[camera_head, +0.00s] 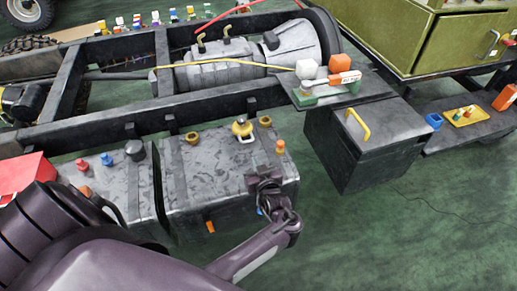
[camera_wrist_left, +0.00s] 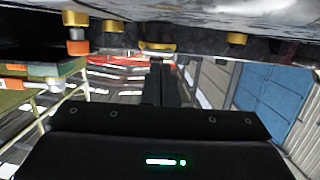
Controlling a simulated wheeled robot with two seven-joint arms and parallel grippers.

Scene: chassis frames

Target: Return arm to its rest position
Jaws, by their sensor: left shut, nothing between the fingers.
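My purple left arm comes in from the lower left of the head view and bends at the wrist near the tank's front right corner. My left gripper (camera_head: 264,180) is in front of the right end of the grey metal tank (camera_head: 222,175), close to its edge. I cannot tell whether it touches the tank. In the left wrist view my left gripper (camera_wrist_left: 159,68) has its dark fingers together, with nothing between them. The tank's brass fittings (camera_wrist_left: 157,46) show upside down beyond the fingers. My right gripper is not in view.
A brass valve cap (camera_head: 242,127) and an orange-topped fitting (camera_head: 280,147) stand on the tank. A dark box with a yellow handle (camera_head: 357,126) is to the right. A red box (camera_head: 25,174) is at the left.

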